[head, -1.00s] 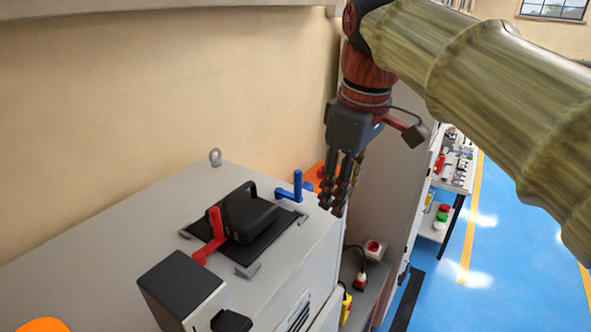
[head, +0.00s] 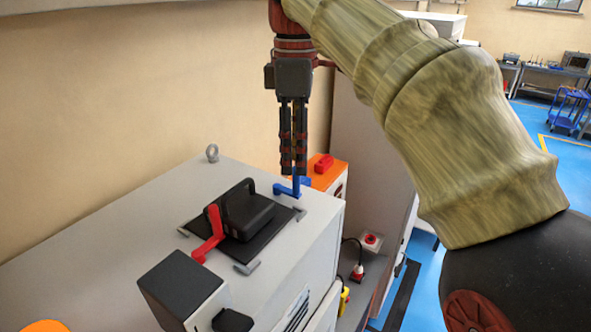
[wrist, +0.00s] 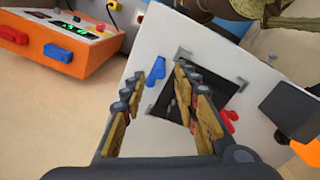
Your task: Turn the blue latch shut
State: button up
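The blue latch (head: 284,190) sits on top of the grey cabinet, at the back right corner of a black plate. It has an upright grip and a flat arm pointing left in the head view. My gripper (head: 294,172) points down just above the latch, its fingers overlapping the top of the grip in the head view. In the wrist view, the blue latch (wrist: 155,70) shows between the fingertips of my gripper (wrist: 158,76). The fingers are spread apart and empty. I cannot tell whether they touch the latch.
A red latch (head: 209,240) stands on the plate's opposite side. A black cover with a handle (head: 250,218) lies between the latches. The grey cabinet (head: 110,225) also carries a lifting ring (head: 212,153) and a black-topped box (head: 180,284). An orange-topped unit (head: 332,173) stands behind.

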aim_at(295, 170)
jog(key=shift+f, duration=1.85)
jog(key=shift+c, duration=0.3)
grip_shut()
